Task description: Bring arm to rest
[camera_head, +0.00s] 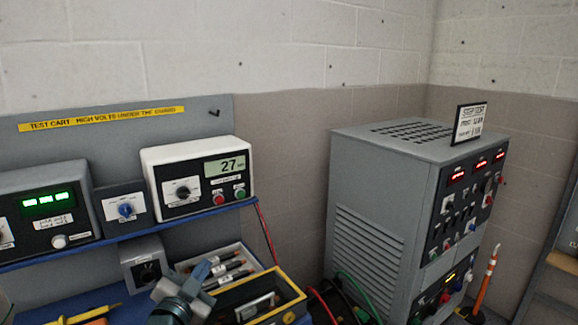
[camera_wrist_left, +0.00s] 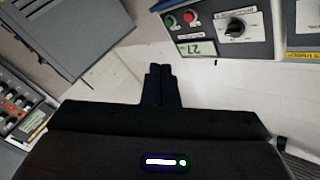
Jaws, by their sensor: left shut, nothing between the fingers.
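My left gripper (camera_head: 188,290) shows at the bottom of the head view, in front of the lower shelf of the test cart. In the left wrist view its two dark fingers (camera_wrist_left: 160,84) are together, with nothing between them. The fingers are clear of the white meter box (camera_head: 197,177), which appears upside down at the top of the wrist view (camera_wrist_left: 215,30). My right gripper is in neither view.
A tray of pens or probes (camera_head: 224,268) and a yellow-rimmed bin (camera_head: 290,294) lie close by the left gripper. A blue-edged shelf (camera_head: 100,241) holds instruments above. A tall grey cabinet (camera_head: 370,215) stands at the right, with red and green cables (camera_head: 345,285) beside its foot.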

